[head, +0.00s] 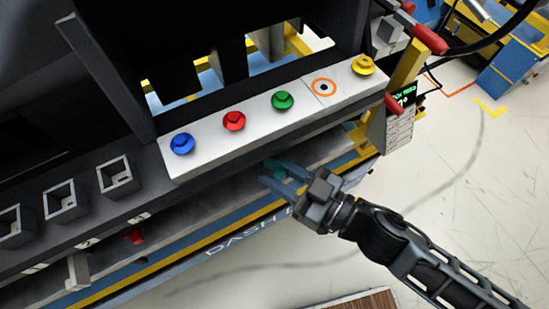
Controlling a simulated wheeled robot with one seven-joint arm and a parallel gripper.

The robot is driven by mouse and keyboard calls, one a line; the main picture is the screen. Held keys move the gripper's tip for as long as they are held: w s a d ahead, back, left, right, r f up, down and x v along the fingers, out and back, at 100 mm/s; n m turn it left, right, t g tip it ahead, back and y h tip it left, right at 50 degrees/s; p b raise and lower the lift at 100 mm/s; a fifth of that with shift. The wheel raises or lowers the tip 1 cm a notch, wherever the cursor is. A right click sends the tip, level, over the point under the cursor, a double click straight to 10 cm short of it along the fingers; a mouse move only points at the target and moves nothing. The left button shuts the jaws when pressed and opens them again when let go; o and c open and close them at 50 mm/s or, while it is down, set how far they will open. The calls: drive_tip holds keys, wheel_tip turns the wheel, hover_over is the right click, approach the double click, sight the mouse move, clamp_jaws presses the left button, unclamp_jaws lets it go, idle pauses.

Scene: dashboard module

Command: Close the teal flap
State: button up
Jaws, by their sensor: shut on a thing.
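A small teal piece (274,169), which looks like part of the teal flap, shows below the white button panel, near the front of the lower shelf. My gripper (276,177) reaches in from the right with its two bluish fingers around this piece, shut on it. The fingers and the panel's edge hide most of the flap. I cannot tell how far open it stands.
The white panel (213,151) above carries blue, red, green and yellow buttons. A red knob (135,236) and a pale handle (78,270) sit along the lower shelf to the left. Open floor (450,190) lies to the right.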

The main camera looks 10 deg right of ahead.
drive_tip(key=n+g+y+p, duration=0.2)
drive_tip(key=shift+w+d+g, duration=0.2)
drive_tip(key=shift+d+g, duration=0.1)
drive_tip(key=shift+d, duration=0.1)
drive_tip(key=g, duration=0.1)
drive_tip(key=n+g+y, duration=0.1)
drive_tip(key=n+g, duration=0.1)
drive_tip(key=shift+w+d+f+y, duration=0.2)
drive_tip(key=shift+w+d+y, duration=0.15)
drive_tip(key=shift+y, duration=0.05)
drive_tip(key=n+g, duration=0.1)
drive_tip(key=n+g+b, duration=0.1)
drive_tip(key=g, duration=0.1)
drive_tip(key=w+n+g+y, duration=0.1)
drive_tip(key=shift+d+f+b, duration=0.15)
drive_tip(key=shift+d+b, duration=0.2)
drive_tip(key=shift+d, duration=0.05)
drive_tip(key=shift+w+d+n+g+y+b, duration=0.15)
drive_tip(key=shift+w+n+g+b, duration=0.15)
drive_tip(key=shift+n+g+b, duration=0.5)
drive_tip(key=shift+w+n+g+y+b, duration=0.15)
drive_tip(key=shift+w+n+g+b, duration=0.2)
drive_tip(key=shift+g, duration=0.75)
drive_tip(key=shift+r, duration=0.25)
drive_tip(key=o, duration=0.9)
drive_tip(key=shift+r, duration=0.1)
drive_tip(key=shift+r, duration=0.25)
